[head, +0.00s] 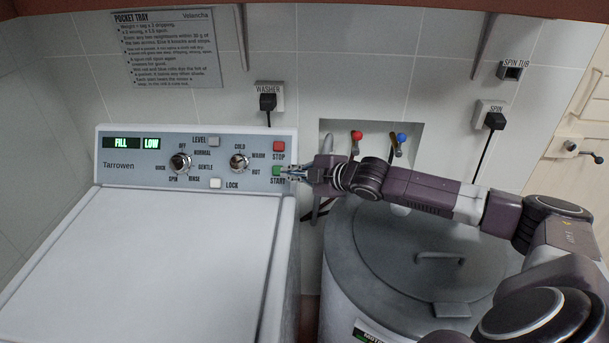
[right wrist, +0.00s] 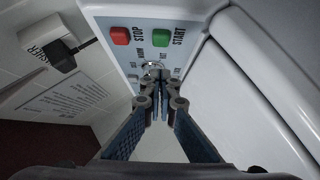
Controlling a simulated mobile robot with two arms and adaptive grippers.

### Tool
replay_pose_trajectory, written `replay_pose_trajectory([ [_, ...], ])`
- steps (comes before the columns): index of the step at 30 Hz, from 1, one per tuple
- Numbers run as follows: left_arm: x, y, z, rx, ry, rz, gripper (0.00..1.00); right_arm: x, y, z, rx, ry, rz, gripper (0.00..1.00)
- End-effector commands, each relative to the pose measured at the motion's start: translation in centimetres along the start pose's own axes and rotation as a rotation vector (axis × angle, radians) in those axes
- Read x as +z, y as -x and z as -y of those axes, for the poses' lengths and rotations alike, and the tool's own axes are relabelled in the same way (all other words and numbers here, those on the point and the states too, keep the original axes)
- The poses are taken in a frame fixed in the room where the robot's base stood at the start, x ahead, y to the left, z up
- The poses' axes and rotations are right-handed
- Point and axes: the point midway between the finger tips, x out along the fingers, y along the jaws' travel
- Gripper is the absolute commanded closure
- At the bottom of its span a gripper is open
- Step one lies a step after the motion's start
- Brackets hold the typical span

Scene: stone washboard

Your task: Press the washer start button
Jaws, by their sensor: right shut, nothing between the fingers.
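The washer (head: 190,265) stands at the left with a grey control panel along its back. The green START button (head: 276,171) is near the panel's right end, below the red STOP button (head: 279,147). My right gripper (head: 287,172) is shut and empty, its tips at the START button in the head view; I cannot tell whether they touch it. In the right wrist view the fingers point at the panel, with the green START button (right wrist: 162,38) and red STOP button (right wrist: 120,36) both uncovered beyond the tips. The display (head: 136,143) reads FILL and LOW. My left gripper is not in view.
The panel also holds two knobs (head: 180,163), a LEVEL button (head: 214,141) and a LOCK button (head: 215,183). A round lidded spin tub (head: 400,285) stands right of the washer. Red and blue taps (head: 356,137) sit behind my right arm. Plugs and cords hang on the tiled wall.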

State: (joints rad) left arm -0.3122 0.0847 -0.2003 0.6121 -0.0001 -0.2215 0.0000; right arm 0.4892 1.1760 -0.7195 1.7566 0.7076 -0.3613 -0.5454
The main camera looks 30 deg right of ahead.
Motion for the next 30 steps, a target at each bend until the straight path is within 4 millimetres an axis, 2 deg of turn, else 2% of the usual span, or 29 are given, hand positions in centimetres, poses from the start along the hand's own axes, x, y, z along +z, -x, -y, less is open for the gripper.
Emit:
replay_pose_trajectory([
  [3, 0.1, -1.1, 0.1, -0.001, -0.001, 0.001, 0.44, 0.3, 2.2, 0.3, -0.001, 0.006, 0.004, 1.00],
  [6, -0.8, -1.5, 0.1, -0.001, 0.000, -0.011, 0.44, 0.1, 3.6, 0.3, -0.003, 0.005, 0.002, 1.00],
  [12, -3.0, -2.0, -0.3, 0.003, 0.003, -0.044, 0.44, 0.1, 5.3, 0.1, 0.001, 0.004, 0.001, 1.00],
  [21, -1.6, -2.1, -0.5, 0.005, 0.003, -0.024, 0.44, -0.1, 5.8, 0.0, 0.001, 0.001, -0.001, 1.00],
  [30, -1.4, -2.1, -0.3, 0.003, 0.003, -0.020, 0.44, -0.1, 5.8, 0.0, 0.001, 0.001, -0.001, 1.00],
])
